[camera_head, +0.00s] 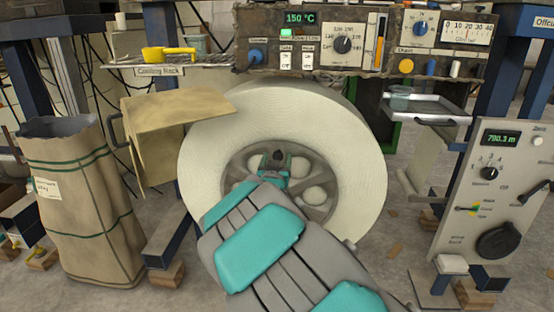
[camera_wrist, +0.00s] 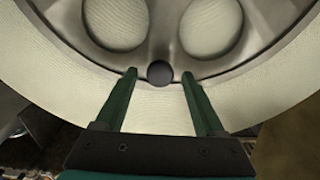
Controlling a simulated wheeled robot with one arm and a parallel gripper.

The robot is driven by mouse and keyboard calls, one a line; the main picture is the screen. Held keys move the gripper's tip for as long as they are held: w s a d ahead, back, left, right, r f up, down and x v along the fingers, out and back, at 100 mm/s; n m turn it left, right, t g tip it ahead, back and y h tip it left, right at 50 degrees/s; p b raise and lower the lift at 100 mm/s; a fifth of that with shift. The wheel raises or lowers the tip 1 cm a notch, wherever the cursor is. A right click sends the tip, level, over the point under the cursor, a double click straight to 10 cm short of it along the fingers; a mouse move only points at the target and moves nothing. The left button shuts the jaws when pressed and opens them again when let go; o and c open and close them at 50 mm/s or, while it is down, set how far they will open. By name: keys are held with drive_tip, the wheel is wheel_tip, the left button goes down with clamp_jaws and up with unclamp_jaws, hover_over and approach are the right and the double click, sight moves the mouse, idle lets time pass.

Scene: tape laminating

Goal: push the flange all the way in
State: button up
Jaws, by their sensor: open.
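The flange (camera_head: 236,174) is a grey metal disc with large round holes, set against the face of a big cream-coloured roll (camera_head: 340,120). The wrist view shows the flange rim (camera_wrist: 165,50) close up, with two holes and a dark round knob (camera_wrist: 159,73) near its edge. My gripper (camera_wrist: 160,75) is open. Its two green fingertips stand on either side of the knob with small gaps. In the head view my gripper (camera_head: 276,158) is in front of the flange, and my arm hides its lower part. How deep the flange sits cannot be told.
A control panel (camera_head: 340,45) reading 150 °C stands above the roll. A cooling rack (camera_head: 165,68) and a tan board (camera_head: 165,130) are at left, beside a brown paper sack (camera_head: 80,200).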

drive_tip(key=s, duration=0.7)
drive_tip(key=shift+s+a, duration=0.15)
drive_tip(key=shift+s, duration=0.2)
drive_tip(key=s+d+f+g+p, duration=0.2)
drive_tip(key=s+d+f+g, duration=0.5)
drive_tip(key=s+d+g, duration=0.6)
drive_tip(key=s, duration=0.9)
drive_tip(key=s+d+g+p, duration=0.1)
drive_tip(key=s+d+g, duration=0.2)
drive_tip(key=s, duration=1)
drive_tip(key=s+d+g+p, duration=0.1)
drive_tip(key=s+d+g, duration=0.2)
drive_tip(key=s, duration=0.9)
drive_tip(key=shift+s+d+r+g+y, duration=0.3)
drive_tip(key=shift+d+g, duration=0.1)
drive_tip(key=shift+d, duration=0.45)
drive_tip(key=shift+o, duration=0.2)
drive_tip(key=shift+w, duration=0.1)
